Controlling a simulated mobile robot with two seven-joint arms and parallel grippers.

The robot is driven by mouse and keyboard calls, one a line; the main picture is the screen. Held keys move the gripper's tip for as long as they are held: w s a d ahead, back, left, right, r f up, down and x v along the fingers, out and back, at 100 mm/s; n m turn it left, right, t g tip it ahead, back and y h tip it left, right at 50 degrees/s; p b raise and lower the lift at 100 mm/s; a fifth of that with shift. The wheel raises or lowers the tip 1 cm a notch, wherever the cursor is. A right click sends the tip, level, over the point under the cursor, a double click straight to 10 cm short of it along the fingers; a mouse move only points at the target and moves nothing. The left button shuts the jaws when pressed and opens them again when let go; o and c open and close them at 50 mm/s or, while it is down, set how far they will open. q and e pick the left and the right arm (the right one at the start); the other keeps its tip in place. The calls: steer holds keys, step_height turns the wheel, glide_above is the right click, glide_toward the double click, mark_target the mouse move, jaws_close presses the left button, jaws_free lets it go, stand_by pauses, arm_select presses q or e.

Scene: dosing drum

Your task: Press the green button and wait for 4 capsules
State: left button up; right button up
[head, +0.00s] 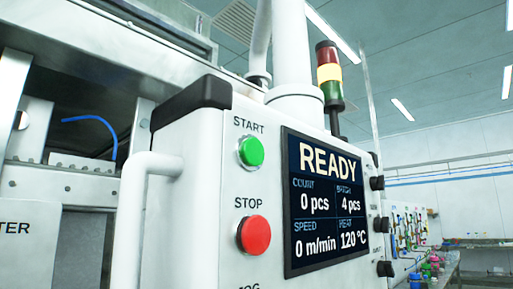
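The green button (250,152) sits under the word START on the white control panel (205,180), in the middle of the head view. The red button (254,235) is below it, under the word STOP. The panel's screen (325,203) reads READY, count 0 pcs, batch 4 pcs, speed 0 m/min and heat 120 °C. No capsules are in sight. Neither of my grippers shows in this view.
A white tubular handle (140,205) stands out from the panel's left side. A red, yellow and green signal tower (329,72) rises behind the panel. A bench (445,268) with small coloured items is at the far right.

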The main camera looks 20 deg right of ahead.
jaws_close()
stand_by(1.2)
